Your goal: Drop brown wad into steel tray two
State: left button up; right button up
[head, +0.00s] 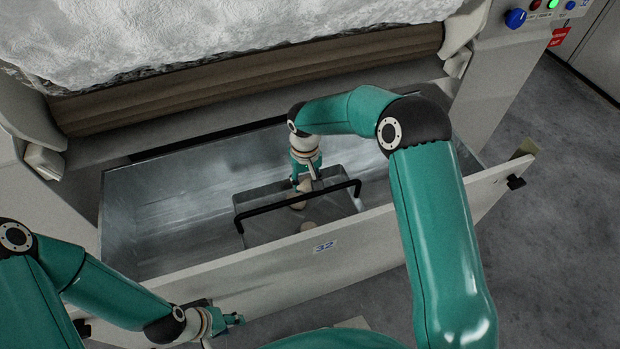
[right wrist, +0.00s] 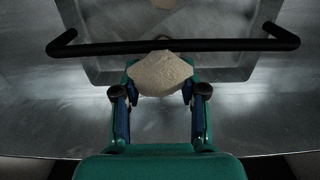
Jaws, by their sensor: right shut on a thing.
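My right gripper (head: 303,181) is shut on a pale tan wad (right wrist: 160,75). It holds the wad close to the black bar handle of a small steel tray (head: 252,196), which also shows in the right wrist view (right wrist: 92,72). I cannot tell whether the wad touches the handle or the tray. Another pale lump (head: 307,226) lies inside the tray, partly cut off at the top of the right wrist view. I see no number on the tray itself. My left gripper (head: 234,319) is low at the front, outside the drawer; its finger opening is unclear.
The tray stands in a large open metal drawer (head: 150,225) with bare floor around it. The drawer's pale front panel (head: 400,233) carries a "32" label. White fibre (head: 200,40) hangs over a brown roller (head: 250,75) behind. Grey floor lies right.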

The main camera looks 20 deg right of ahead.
aim_at(305, 178)
jog(key=o, duration=0.9)
notch_tip(305, 178, up, 12)
dwell(0.5)
